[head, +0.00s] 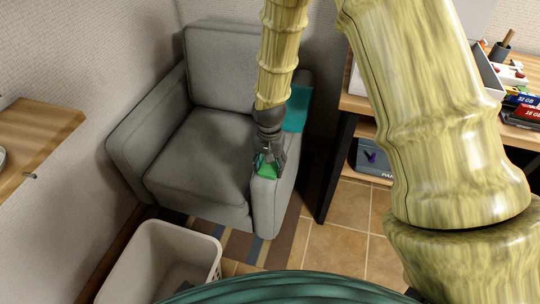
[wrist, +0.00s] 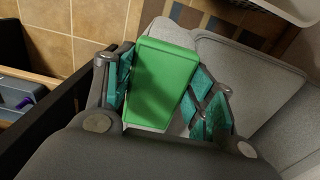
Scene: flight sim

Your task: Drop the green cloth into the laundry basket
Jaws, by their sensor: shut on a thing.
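My gripper (head: 268,158) points down at the front of the armchair's right arm, shut on a green cloth (head: 267,170). In the wrist view the cloth (wrist: 160,80) looks like a flat, bright green rectangle between the teal finger pads of my gripper (wrist: 166,92). I cannot tell whether the cloth still touches the armrest. The white laundry basket (head: 206,250) stands on the floor at the lower left in the head view, in front of the chair. Its rim also shows at the top right of the wrist view (wrist: 295,12).
The grey armchair (head: 200,150) fills the middle, with a teal item (head: 297,108) on its right arm. A wooden desk (head: 355,103) with black legs stands at right. A wooden tabletop (head: 35,140) juts in at left. A striped rug (head: 240,245) lies between chair and basket.

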